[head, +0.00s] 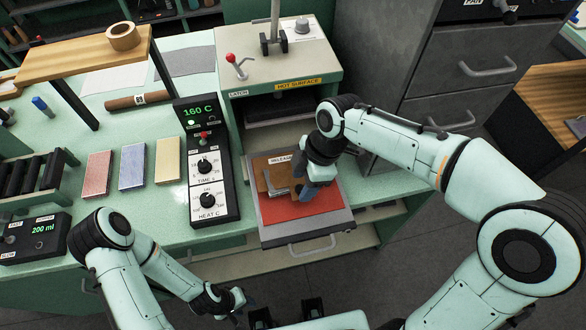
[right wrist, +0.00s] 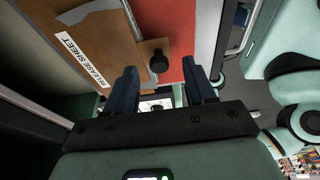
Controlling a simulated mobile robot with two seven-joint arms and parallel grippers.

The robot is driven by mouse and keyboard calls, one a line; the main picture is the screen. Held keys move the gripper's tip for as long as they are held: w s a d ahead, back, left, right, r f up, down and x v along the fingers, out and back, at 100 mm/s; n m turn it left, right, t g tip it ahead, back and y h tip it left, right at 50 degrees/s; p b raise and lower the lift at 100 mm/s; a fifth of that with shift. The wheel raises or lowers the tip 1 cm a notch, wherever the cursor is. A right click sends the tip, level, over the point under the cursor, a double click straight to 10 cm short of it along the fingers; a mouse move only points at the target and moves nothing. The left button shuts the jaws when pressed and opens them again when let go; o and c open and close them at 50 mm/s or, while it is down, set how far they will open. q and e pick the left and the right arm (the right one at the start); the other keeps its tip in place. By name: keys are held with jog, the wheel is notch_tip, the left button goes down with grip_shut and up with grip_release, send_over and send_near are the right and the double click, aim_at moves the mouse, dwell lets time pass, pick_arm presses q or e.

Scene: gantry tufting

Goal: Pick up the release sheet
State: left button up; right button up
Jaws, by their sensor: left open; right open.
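The release sheet (head: 268,181) is a flat brown sheet with a white label and a small bracket-like grip. It lies on the red pad (head: 305,208) of the pulled-out press tray (head: 342,215). In the right wrist view the release sheet (right wrist: 105,35) fills the upper left, with a dark round knob (right wrist: 158,62) at its edge. My right gripper (head: 301,190) points down over the sheet's right side and is open. In its wrist view the knob appears between the open fingers (right wrist: 160,82); contact cannot be told. My left gripper (head: 286,312) is open and empty at the bottom edge, away from the sheet.
The heat press (head: 330,75) stands behind the tray, with a control panel (head: 208,165) to the left reading 160 C. Red, blue and tan blocks lie on the green bench further left. A wooden shelf (head: 80,58) stands at the back left. A grey cabinet (head: 440,60) is behind my right arm.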

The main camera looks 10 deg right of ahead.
jog(key=shift+x, duration=0.85)
grip_shut()
pick_arm(q)
jog(key=shift+f, duration=0.1)
pick_arm(e)
jog(key=shift+r, duration=0.15)
pick_arm(q)
jog(key=w+r+p, duration=0.3)
jog(key=r, duration=0.1)
pick_arm(e)
notch_tip(320, 180, up, 19)
jog(key=f+b, duration=0.1)
jog(key=f, duration=0.4)
jog(key=s+f+b, duration=0.1)
jog(key=f+b, duration=0.1)
jog(key=f, duration=0.4)
jog(key=s+f+b, duration=0.1)
jog(key=f+b, duration=0.1)
jog(key=f, duration=0.4)
jog(key=shift+s+d+f, duration=0.1)
pick_arm(q)
jog(key=s+f, duration=0.4)
jog(key=f, duration=0.3)
jog(key=shift+s+f+b, duration=0.15)
jog(key=shift+s+b, duration=0.25)
jog(key=shift+b, duration=0.05)
pick_arm(e)
jog(key=shift+f, duration=0.45)
